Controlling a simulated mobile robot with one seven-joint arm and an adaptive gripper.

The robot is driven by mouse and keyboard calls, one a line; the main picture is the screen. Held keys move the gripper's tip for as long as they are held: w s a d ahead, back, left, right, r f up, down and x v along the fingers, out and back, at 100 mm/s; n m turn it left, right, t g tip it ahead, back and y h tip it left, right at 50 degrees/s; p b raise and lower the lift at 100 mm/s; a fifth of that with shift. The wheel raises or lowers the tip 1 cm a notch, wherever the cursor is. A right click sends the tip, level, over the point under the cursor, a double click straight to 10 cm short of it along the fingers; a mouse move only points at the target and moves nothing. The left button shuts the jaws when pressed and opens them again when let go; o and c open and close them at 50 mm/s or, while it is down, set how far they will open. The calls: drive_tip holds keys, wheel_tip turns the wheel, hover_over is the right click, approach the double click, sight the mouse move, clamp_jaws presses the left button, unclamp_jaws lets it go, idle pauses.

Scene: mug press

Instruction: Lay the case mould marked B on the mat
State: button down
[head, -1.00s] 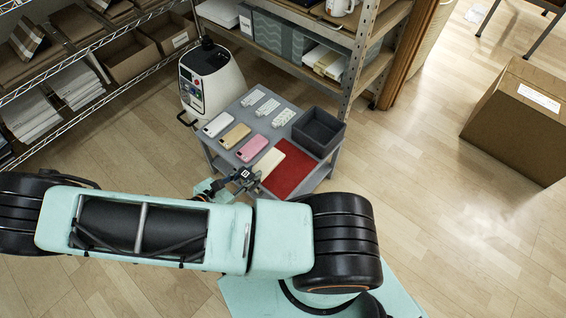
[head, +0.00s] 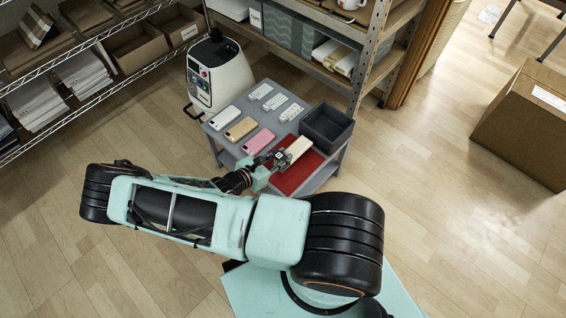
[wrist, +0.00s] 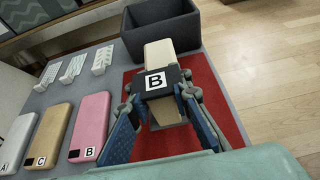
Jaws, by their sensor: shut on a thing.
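My gripper (head: 279,158) is shut on the case mould marked B, a cream block (head: 299,147) with a dark part bearing a white B label. In the wrist view the mould (wrist: 159,54) points away from me between the fingers (wrist: 158,96), with the label facing the camera. It is over the red mat (head: 289,182), which shows around it in the wrist view (wrist: 214,95). I cannot tell whether the mould touches the mat. The gripper hides part of both.
On the grey cart left of the mat lie phone-shaped pieces: pink marked B (wrist: 91,128), gold marked C (wrist: 50,138) and white marked A (wrist: 17,140). Three small white pieces (head: 274,102) lie behind them. A dark open bin (head: 327,128) stands behind the mat. Shelving (head: 370,60) rises behind the cart.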

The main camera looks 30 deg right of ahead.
drive_tip(key=shift+w+d+f, duration=0.25)
drive_tip(key=shift+d+f, duration=0.1)
drive_tip(key=shift+f, duration=0.1)
drive_tip(key=shift+w+d+f+b, duration=0.1)
drive_tip(key=shift+f+b, duration=0.75)
drive_tip(key=shift+f, duration=0.8)
drive_tip(key=shift+f, duration=0.15)
drive_tip(key=c, duration=1.8)
unclamp_jaws()
drive_tip(key=shift+o, duration=0.2)
drive_tip(key=shift+r, duration=0.25)
drive_tip(key=p+v, duration=0.2)
drive_tip(key=v, duration=1)
